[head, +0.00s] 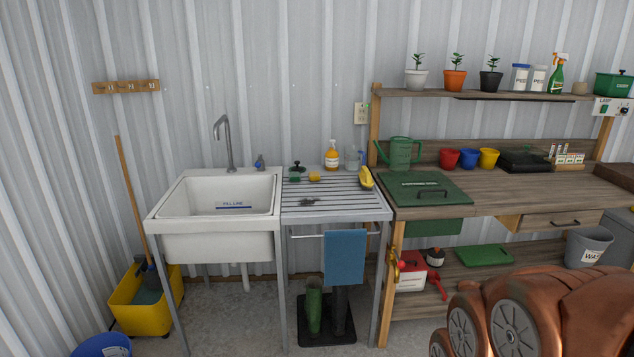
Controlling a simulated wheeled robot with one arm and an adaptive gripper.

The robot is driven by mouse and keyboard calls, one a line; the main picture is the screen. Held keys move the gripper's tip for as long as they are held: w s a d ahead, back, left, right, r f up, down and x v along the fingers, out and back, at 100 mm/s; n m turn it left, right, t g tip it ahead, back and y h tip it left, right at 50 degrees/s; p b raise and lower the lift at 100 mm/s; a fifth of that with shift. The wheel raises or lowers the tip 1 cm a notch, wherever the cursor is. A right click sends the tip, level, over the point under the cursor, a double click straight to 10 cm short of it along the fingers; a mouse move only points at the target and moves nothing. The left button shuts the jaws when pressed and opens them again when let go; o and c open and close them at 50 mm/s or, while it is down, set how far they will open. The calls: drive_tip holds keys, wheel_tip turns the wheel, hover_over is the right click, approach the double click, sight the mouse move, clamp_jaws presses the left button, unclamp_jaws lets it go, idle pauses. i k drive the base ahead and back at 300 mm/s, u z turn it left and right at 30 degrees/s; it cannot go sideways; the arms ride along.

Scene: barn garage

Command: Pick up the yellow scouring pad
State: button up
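A small yellow pad-like thing (314,177), probably the yellow scouring pad, lies on the slatted metal drainboard (330,202) right of the sink, toward its back. A longer yellow thing with a dark lower side (366,179) sits at the drainboard's right edge; I cannot tell what it is. Copper-coloured links of my arm show at the lower right, but my gripper is out of view.
The white sink (217,241) stands left of the drainboard. An amber bottle (331,158) and a dark-topped green item (296,171) are behind the pad. A small dark item (308,202) lies in front. The workbench (480,194) is at the right.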

sight(313, 176)
drive_tip(key=z, duration=0.6)
drive_tip(key=i, duration=2.3)
drive_tip(key=u, duration=1.4)
drive_tip(key=i, duration=0.6)
drive_tip(key=u, duration=0.6)
